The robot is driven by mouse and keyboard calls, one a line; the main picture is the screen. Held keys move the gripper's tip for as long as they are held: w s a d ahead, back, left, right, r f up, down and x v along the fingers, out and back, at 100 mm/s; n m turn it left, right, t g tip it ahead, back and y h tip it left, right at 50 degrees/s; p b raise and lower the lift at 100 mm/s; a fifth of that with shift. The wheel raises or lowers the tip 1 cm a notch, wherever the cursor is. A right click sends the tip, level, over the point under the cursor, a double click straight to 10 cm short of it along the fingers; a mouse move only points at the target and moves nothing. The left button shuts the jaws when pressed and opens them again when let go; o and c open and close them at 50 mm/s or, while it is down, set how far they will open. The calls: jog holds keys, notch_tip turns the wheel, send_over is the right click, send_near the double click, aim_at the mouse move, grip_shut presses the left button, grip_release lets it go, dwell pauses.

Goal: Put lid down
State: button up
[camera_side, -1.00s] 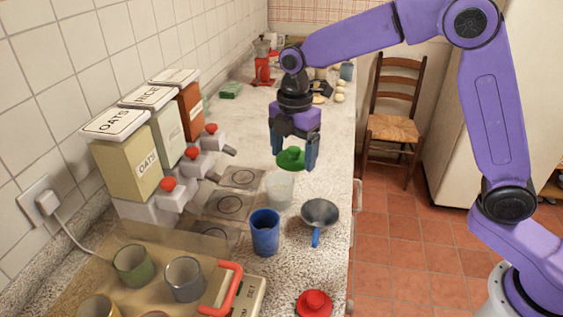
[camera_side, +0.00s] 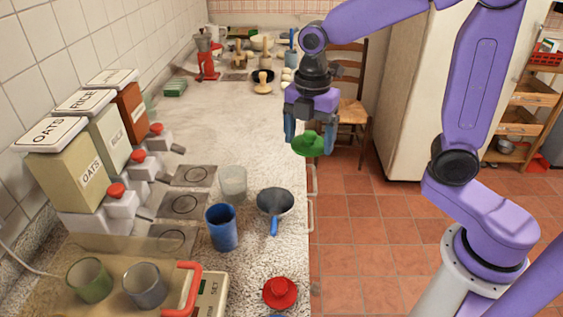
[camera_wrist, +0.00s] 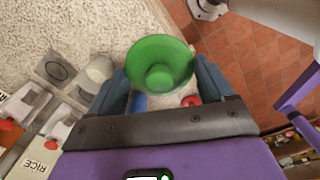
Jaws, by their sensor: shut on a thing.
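A green lid (camera_side: 308,144) with a round knob is held between the fingers of my gripper (camera_side: 308,135). It also shows in the wrist view (camera_wrist: 160,55), between the two blue fingertips. My gripper is shut on it and holds it in the air, near the counter's right edge in the side view. A red lid (camera_side: 280,292) with a knob lies on the counter at the front.
Three dispensers, two labelled OATS (camera_side: 75,180) and RICE (camera_side: 108,135), line the left wall. The middle of the counter (camera_side: 225,130) is clear. A chair (camera_side: 352,115) stands beyond the edge.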

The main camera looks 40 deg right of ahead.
jog(key=s+d+f, duration=0.1)
jog(key=d+f, duration=0.2)
jog(key=d, duration=0.2)
send_over(283, 171)
jog(key=f, duration=0.9)
jog(key=shift+s+f, duration=0.25)
jog(key=shift+f, duration=0.05)
jog(key=shift+w+f, duration=0.15)
jog(key=shift+f, duration=0.1)
jog(key=shift+w+f, duration=0.1)
jog(key=shift+f, duration=1.45)
jog(key=shift+f, duration=0.15)
jog(key=o, duration=0.9)
